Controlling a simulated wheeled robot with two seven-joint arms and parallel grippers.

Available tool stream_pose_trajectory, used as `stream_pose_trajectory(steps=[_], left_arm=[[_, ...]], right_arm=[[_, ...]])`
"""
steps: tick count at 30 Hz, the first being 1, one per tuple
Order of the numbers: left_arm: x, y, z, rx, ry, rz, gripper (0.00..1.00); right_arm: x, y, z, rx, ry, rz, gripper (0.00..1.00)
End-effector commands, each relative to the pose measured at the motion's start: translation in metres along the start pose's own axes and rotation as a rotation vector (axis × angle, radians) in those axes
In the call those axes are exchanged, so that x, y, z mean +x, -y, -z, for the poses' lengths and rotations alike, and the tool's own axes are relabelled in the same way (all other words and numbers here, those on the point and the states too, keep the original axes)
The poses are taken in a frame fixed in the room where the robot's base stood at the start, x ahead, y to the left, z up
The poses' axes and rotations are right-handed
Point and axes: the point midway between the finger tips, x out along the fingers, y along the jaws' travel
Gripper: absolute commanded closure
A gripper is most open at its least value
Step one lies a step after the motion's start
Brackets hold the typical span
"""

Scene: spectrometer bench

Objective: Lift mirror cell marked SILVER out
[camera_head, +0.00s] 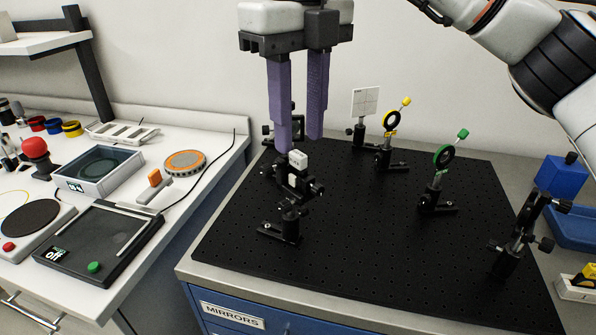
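My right gripper (299,144) hangs over the left part of the black optical board (370,250), with its two purple fingers pointing down and spread apart. The gap between the fingers looks empty. Below and close to the fingertips stands a black post mount (292,195) with a small white block (298,158) on top. I cannot tell whether they touch. I can read no SILVER mark anywhere, so I cannot pick out the mirror cell. A blue drawer front (285,326) under the board carries a MIRRORS label (232,314); its inside is not visible. My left gripper is not in view.
On the board stand a yellow-ringed mount (391,121), a green-ringed mount (444,157), a white square target (365,102) and a black post (515,240) at right. A blue box (561,177) stands further right. The board's front middle is clear. Instruments crowd the left bench.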

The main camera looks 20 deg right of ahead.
Motion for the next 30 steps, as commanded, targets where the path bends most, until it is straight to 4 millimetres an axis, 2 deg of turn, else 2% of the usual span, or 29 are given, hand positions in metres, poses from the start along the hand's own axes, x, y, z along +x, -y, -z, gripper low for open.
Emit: stream_pose_trajectory(steps=[1, 6, 14, 21, 30], left_arm=[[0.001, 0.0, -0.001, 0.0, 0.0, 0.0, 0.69], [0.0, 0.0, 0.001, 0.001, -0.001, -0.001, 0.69], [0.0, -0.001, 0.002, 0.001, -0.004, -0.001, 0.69], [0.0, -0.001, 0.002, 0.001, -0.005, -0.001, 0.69], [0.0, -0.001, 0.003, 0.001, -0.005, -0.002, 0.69]], right_arm=[[0.011, 0.001, 0.001, -0.001, -0.004, -0.003, 0.66], [0.029, 0.001, 0.001, 0.0, 0.0, -0.001, 0.66], [0.033, 0.001, 0.0, 0.0, 0.0, -0.001, 0.66], [0.033, 0.001, 0.0, 0.0, 0.001, -0.001, 1.0], [0.031, 0.001, 0.0, 0.0, 0.002, -0.001, 1.0]])
